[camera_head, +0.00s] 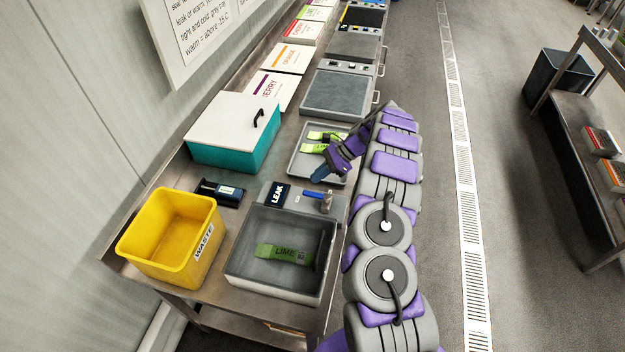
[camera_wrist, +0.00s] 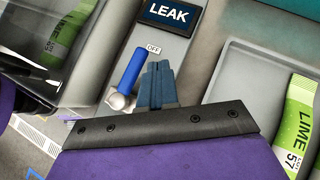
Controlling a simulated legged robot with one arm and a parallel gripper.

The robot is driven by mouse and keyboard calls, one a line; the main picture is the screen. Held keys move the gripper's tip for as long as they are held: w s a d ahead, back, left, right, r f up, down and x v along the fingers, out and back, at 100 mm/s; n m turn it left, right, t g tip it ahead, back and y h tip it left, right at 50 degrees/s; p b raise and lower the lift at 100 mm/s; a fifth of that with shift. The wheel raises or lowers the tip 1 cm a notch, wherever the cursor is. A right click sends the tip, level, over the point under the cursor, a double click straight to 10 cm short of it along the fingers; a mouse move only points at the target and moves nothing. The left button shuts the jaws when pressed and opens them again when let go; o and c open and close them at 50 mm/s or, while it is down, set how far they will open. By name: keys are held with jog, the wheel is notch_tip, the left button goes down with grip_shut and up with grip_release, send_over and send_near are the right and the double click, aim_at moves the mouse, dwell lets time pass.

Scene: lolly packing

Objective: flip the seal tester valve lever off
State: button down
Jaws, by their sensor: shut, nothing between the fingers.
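The seal tester (camera_head: 275,278) is a grey chamber with a clear lid, with a green lime packet inside. Its panel holds a dark display reading LEAK (camera_head: 276,194), which also shows in the wrist view (camera_wrist: 170,14). The blue valve lever (camera_wrist: 130,70) rises from a metal valve body (camera_wrist: 120,101) and points up toward the OFF label (camera_wrist: 153,49). In the head view the lever (camera_head: 313,195) lies left of the valve body. My gripper (camera_wrist: 158,72) is shut and empty, close to the lever's right side in the wrist view; I cannot tell whether they touch.
A grey tray (camera_head: 297,165) with lime packets lies just behind the tester. A yellow waste bin (camera_head: 160,262), a dark handheld device (camera_head: 220,192) and a teal box with a white lid (camera_head: 232,120) stand to the left. The floor right of the bench is open.

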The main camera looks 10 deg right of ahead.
jog(key=p+v, duration=0.1)
jog(key=v, duration=1.3)
jog(key=shift+d, duration=0.25)
jog(key=s+a+r+n+g+b, duration=0.15)
jog(key=s+a+r+n, duration=0.25)
jog(key=a+r, duration=0.6)
jog(key=s+a+r+n+h+b, duration=0.1)
jog(key=s+a+r+n, duration=0.1)
jog(key=s+a+r, duration=0.3)
jog(key=s+a+n+h+b, duration=0.2)
jog(key=s+n, duration=0.1)
jog(key=s, duration=0.4)
jog(key=s+d+f+n+h+b, duration=0.1)
jog(key=s+f+n+h, duration=0.1)
jog(key=s, duration=0.8)
jog(key=s+f+n+h+b, duration=0.1)
jog(key=s+f+n+h, duration=0.1)
jog(key=s, duration=0.9)
jog(key=s+d+f+n+h+b, duration=0.1)
jog(key=s+n, duration=0.3)
jog(key=s, duration=0.7)
jog(key=shift+d+f+h, duration=0.3)
jog(key=shift+f+h, duration=0.2)
jog(key=shift+h, duration=0.2)
